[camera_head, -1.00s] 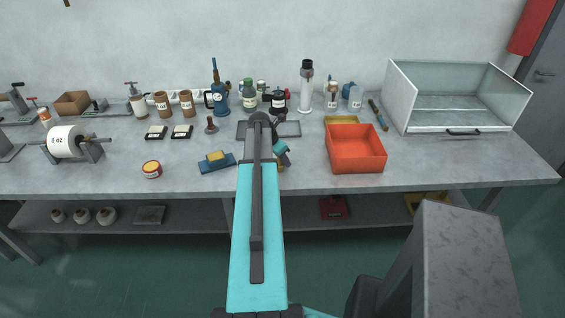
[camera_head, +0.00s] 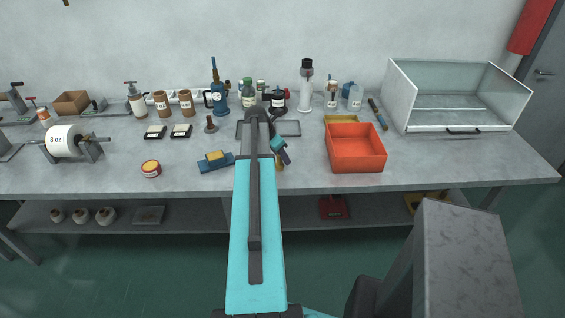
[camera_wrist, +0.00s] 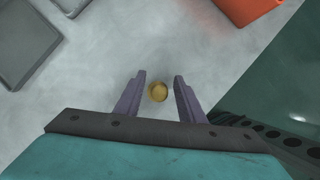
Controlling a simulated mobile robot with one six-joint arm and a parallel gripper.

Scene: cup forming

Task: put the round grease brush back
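A small round yellow-brown thing (camera_wrist: 158,92), seen end-on from above, stands or lies on the grey bench between my fingertips in the wrist view. It may be the round grease brush; its shape below the top cannot be told. In the head view a bit of yellow-brown (camera_head: 279,164) shows beside my gripper (camera_head: 286,158), mostly hidden by it. In the wrist view my gripper (camera_wrist: 160,84) is open, its two purple fingers on either side of the round thing, with a gap visible on each side.
Dark shallow trays (camera_wrist: 22,38) lie at upper left in the wrist view. An orange bin (camera_head: 357,155) stands right of my gripper. A blue block with a yellow sponge (camera_head: 216,156) lies to the left. Bottles and jars line the back. Bench between is clear.

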